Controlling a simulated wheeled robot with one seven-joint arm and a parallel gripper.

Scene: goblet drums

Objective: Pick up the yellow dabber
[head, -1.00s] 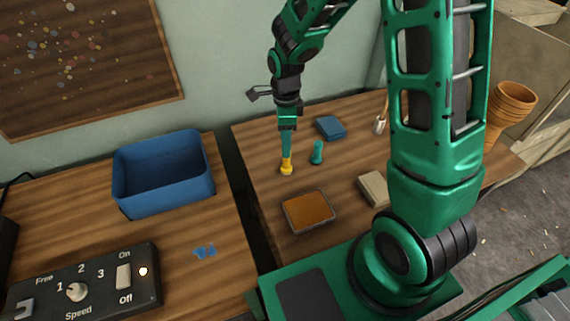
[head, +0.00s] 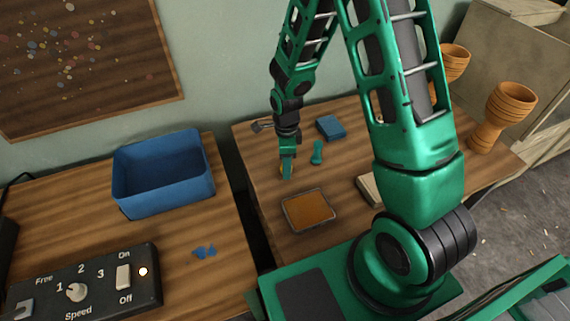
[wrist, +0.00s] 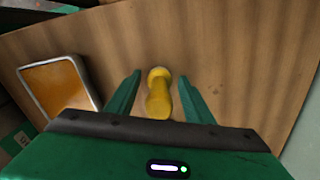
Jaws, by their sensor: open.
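The yellow dabber (wrist: 158,95) stands on the wooden table (wrist: 245,60) in the wrist view. It is between the two green fingers of my gripper (wrist: 160,92), with a gap on both sides. My gripper is open and reaches down around it. In the head view my gripper (head: 287,172) is low over the right table and hides nearly all of the dabber. I cannot tell whether a finger touches it there.
A teal dabber (head: 317,152) stands close to the right of my gripper. A blue block (head: 330,127) lies behind, and a tray with an orange-brown pad (head: 309,209) in front. A blue bin (head: 163,172) stands on the left table. Wooden goblets (head: 500,115) stand far right.

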